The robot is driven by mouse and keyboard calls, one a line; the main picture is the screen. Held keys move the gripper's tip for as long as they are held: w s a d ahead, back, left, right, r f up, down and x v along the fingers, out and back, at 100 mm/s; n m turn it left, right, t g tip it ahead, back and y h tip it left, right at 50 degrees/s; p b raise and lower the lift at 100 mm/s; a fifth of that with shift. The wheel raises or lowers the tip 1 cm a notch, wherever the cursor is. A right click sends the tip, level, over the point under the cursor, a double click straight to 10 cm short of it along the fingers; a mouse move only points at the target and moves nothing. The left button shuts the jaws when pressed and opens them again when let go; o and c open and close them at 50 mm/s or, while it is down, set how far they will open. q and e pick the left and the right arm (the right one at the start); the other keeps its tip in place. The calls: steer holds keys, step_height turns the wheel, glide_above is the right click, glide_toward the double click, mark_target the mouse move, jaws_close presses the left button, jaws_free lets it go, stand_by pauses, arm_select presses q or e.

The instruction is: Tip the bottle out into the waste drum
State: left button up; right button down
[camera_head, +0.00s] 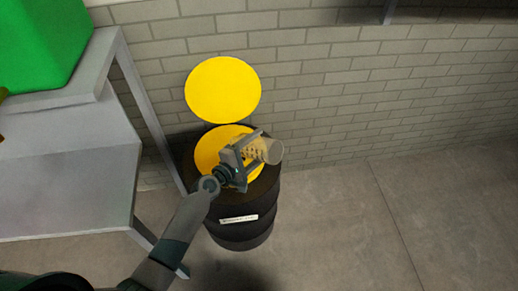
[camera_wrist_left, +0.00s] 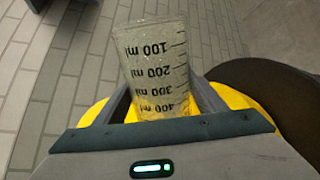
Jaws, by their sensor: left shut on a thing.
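A clear bottle (camera_head: 271,151) with black volume marks is held by my left gripper (camera_head: 252,153) over the right part of the waste drum's top. The bottle is tipped well over, its pale round end pointing right in the head view. In the left wrist view the bottle (camera_wrist_left: 155,60) stands between the two fingers, its marks upside down, with 100 ml at the far end. Its mouth is hidden, and I cannot tell how much is inside. The waste drum (camera_head: 240,226) is black with a yellow top (camera_head: 208,152) and a white label. My right gripper is not in view.
A round yellow lid (camera_head: 223,90) stands up behind the drum, near the brick wall (camera_head: 330,75). A grey metal table (camera_head: 65,180) with a green container (camera_head: 40,40) is close on the left. The floor to the right is clear.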

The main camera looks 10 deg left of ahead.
arm_select(q)
steer(key=shift+w+a+r+n+h, duration=0.35)
steer(key=shift+a+r+n, duration=0.35)
steer(key=shift+n, duration=0.2)
steer(key=shift+w+a+r+n, duration=0.2)
steer(key=shift+a+r+n, duration=0.2)
steer(key=shift+n, duration=0.2)
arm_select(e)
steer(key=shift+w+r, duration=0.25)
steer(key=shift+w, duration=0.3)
arm_select(q)
steer(key=shift+r, duration=0.1)
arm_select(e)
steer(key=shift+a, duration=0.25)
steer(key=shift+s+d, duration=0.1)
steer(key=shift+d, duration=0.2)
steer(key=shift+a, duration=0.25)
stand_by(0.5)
